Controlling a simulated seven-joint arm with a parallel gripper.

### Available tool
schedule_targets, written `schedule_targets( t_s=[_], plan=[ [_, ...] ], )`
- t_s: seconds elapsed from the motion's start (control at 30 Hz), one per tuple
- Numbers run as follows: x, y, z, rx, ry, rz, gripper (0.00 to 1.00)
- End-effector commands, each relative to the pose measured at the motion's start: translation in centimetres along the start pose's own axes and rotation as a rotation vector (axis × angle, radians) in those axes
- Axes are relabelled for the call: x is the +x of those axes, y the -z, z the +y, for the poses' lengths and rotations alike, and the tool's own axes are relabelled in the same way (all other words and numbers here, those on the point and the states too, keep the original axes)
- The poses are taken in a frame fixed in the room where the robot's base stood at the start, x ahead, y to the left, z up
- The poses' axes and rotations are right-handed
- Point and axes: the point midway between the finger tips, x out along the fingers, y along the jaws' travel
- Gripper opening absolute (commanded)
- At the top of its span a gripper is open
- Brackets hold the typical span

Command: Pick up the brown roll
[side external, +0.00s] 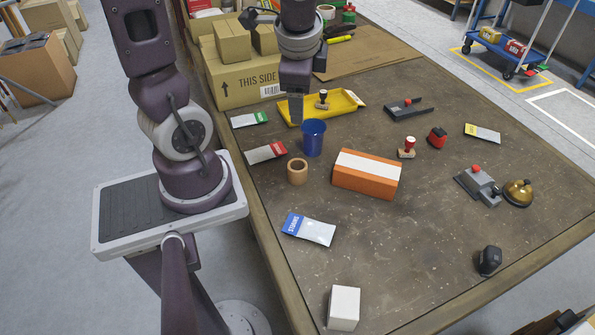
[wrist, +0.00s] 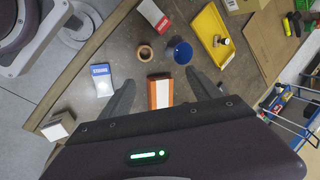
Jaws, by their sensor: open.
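The brown roll (side external: 297,171) is a short tan ring standing on the table between the blue cup and the blue-and-white packet. It also shows in the wrist view (wrist: 145,52), near the top middle, with its hollow facing up. My gripper (side external: 297,108) is above the table near the yellow tray, behind the roll and apart from it. In the wrist view my gripper (wrist: 157,90) has its two fingers spread wide with nothing held between them. The orange-and-white box shows below, past the fingers.
The blue cup (side external: 313,138) stands close behind the roll. An orange-and-white box (side external: 367,174) lies to its right, and a red-and-white packet (side external: 266,153) to its left. The blue-and-white packet (side external: 309,229) lies in front. A yellow tray (side external: 350,99) holds a stamp. Bare table surrounds the roll.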

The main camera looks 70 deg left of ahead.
Motion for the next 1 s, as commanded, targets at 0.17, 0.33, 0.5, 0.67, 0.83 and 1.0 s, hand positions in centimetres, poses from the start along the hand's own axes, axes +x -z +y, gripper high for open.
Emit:
schedule_targets(
  t_s=[0.17,0.33,0.5,0.67,0.83,1.0],
  plan=[
    [11.4,-0.7,-0.4,0.464,-0.187,-0.027,0.72],
    [17.5,-0.6,2.4,0.711,-0.321,0.121,0.72],
    [20.0,-0.3,3.9,0.776,-0.35,0.18,0.72],
    [21.8,-0.3,4.3,0.776,-0.35,0.177,0.72],
    [24.6,-0.4,5.2,0.775,-0.354,0.176,0.72],
    [25.6,-0.3,5.4,0.771,-0.349,0.176,0.72]
  ],
)
